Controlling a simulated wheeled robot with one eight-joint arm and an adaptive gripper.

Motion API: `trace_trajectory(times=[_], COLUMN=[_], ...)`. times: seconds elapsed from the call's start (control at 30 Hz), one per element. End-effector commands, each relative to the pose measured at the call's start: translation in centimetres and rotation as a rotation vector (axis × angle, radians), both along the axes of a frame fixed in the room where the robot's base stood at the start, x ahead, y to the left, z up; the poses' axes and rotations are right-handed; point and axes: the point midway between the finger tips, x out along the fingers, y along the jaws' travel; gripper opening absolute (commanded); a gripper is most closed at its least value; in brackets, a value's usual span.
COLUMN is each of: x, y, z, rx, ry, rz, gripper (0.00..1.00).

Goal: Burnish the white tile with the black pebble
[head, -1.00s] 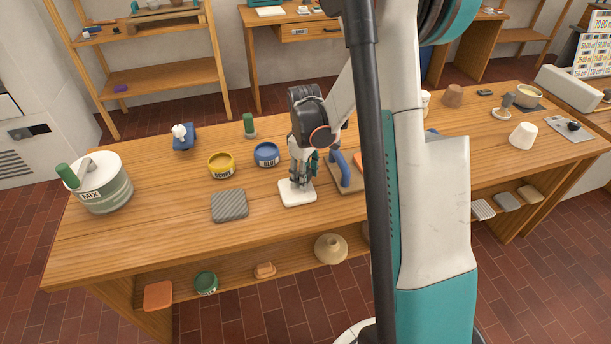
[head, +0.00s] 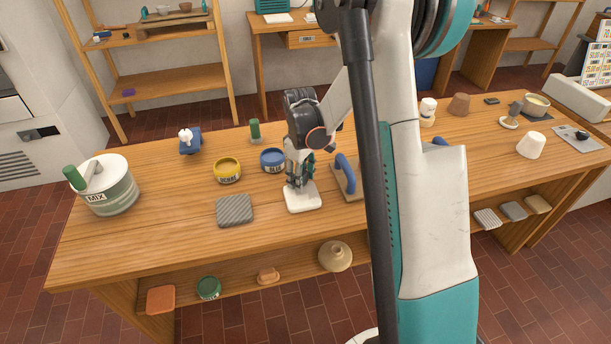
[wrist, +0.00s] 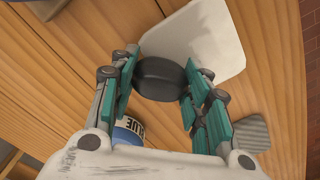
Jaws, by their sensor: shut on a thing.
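The white tile (head: 302,201) lies flat on the wooden bench, in front of the blue pot. In the wrist view the tile (wrist: 207,44) shows a dull grey smudge on part of its face. My gripper (head: 297,183) is over the tile's back part, pointing down. In the wrist view my gripper (wrist: 161,82) is shut on the black pebble (wrist: 160,77), a dark rounded disc held between the teal fingertips. The pebble is at the tile's edge in that view; I cannot tell whether it touches the tile. The pebble is hidden in the head view.
The blue pot (head: 272,160) and yellow ochre pot (head: 227,171) stand behind and left. A grey ribbed tile (head: 235,211) lies to the left. A blue-handled float (head: 346,178) is close on the right. The bench front left (head: 120,250) is clear.

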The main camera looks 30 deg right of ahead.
Motion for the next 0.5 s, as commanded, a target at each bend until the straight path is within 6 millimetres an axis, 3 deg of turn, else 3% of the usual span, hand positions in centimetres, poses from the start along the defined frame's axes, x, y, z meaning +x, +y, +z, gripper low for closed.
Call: trace_trajectory(times=[0.5], x=[-0.8], y=[1.2], z=[-0.1], rx=[0.001], ry=[0.000], rz=[0.001], gripper=[0.24])
